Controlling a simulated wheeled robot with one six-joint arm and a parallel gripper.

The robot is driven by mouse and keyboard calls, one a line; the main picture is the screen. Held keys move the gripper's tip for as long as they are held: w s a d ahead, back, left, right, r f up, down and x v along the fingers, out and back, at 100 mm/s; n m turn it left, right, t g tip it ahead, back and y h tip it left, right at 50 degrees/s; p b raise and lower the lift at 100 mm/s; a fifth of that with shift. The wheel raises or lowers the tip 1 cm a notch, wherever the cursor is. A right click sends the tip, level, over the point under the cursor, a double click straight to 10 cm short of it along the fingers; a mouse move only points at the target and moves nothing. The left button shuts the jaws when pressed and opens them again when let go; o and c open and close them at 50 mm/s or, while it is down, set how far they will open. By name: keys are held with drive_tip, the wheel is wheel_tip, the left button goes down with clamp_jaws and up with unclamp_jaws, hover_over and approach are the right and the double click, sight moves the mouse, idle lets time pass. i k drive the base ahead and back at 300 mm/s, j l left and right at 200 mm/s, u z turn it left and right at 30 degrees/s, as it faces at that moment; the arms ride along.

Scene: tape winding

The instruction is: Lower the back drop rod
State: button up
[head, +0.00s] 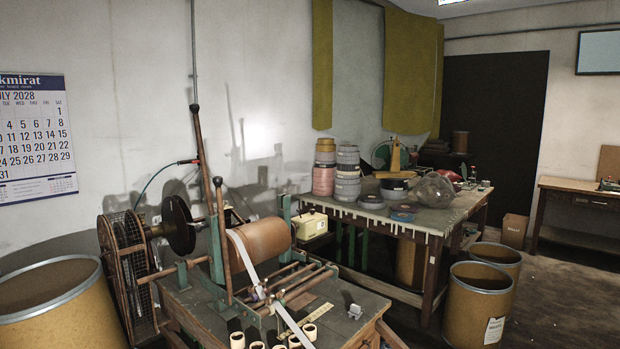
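The winding machine (210,265) stands on a low wooden bench in the lower middle of the head view. A long upright lever with a dark wooden handle (200,140) rises at its back and leans slightly left. A shorter upright lever with a knob top (221,220) stands in front of it. Which part is the back drop rod I cannot tell for certain. A large brown roller (262,245) lies across the machine, and a white tape (247,265) runs down past its left end to the front rods. My gripper is not visible.
Fibre drums stand at far left (60,310) and right (478,305). A wire-guarded wheel (125,265) is left of the machine. A table (440,220) with stacked tape rolls (347,175) stands behind. Several small rolls (237,340) sit at the bench front.

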sight(217, 180)
drive_tip(key=u, duration=0.85)
